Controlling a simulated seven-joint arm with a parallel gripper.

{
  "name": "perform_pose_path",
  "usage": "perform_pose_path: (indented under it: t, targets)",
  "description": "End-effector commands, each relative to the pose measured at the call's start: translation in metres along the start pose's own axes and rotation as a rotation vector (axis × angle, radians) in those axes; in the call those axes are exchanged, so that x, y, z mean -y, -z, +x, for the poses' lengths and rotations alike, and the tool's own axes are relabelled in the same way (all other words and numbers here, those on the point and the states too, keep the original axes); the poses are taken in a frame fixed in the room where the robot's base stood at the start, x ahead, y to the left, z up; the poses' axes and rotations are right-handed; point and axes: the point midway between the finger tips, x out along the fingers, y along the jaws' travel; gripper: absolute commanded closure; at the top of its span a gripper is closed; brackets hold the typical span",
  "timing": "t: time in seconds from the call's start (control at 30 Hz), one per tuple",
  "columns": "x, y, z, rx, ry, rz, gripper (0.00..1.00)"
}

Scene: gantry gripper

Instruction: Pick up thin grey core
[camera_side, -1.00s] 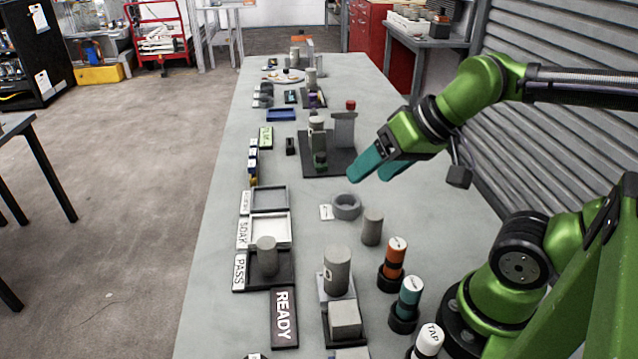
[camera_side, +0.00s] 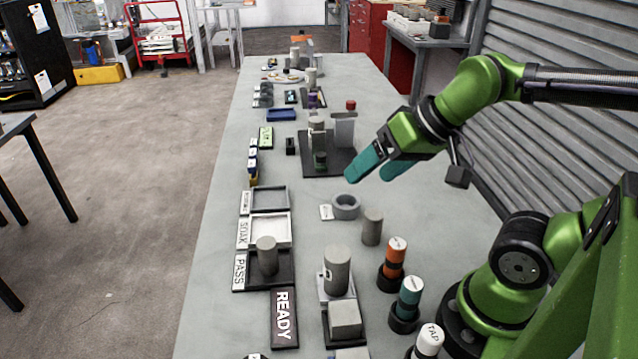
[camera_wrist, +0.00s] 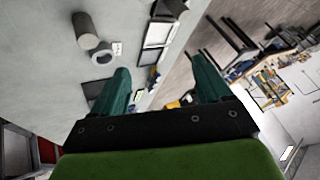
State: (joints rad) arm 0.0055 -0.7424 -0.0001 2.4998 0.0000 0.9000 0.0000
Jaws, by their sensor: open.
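Several grey cylinders are in view, and I cannot tell for sure which is the thin grey core. A slim grey cylinder (camera_side: 372,227) stands upright on the bare bench, right of a grey ring. A similar grey cylinder (camera_side: 267,255) stands in the dark PASS tray (camera_side: 287,277). A thicker grey cylinder (camera_side: 337,271) stands on a block nearer the camera. My gripper (camera_side: 367,178) is open and empty, above the bench beyond the ring. In the wrist view its two teal fingers (camera_wrist: 160,75) are apart, with a grey cylinder (camera_wrist: 85,30) at upper left.
The grey ring (camera_side: 346,206) lies beside a small white card (camera_side: 326,212). Orange (camera_side: 395,258) and teal (camera_side: 410,291) capped cylinders stand in black holders at right. A dark fixture plate (camera_side: 338,166) carries upright parts.

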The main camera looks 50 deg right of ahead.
Motion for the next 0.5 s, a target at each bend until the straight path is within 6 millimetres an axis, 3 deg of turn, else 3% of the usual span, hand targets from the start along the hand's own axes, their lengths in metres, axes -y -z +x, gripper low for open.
perform_pose_path:
  t: [0.23, 0.5]
  targets:
    - [-0.035, 0.021, 0.034, 0.168, -0.138, -0.004, 0.23]
    - [-0.102, 0.048, 0.065, 0.53, -0.244, -0.392, 0.23]
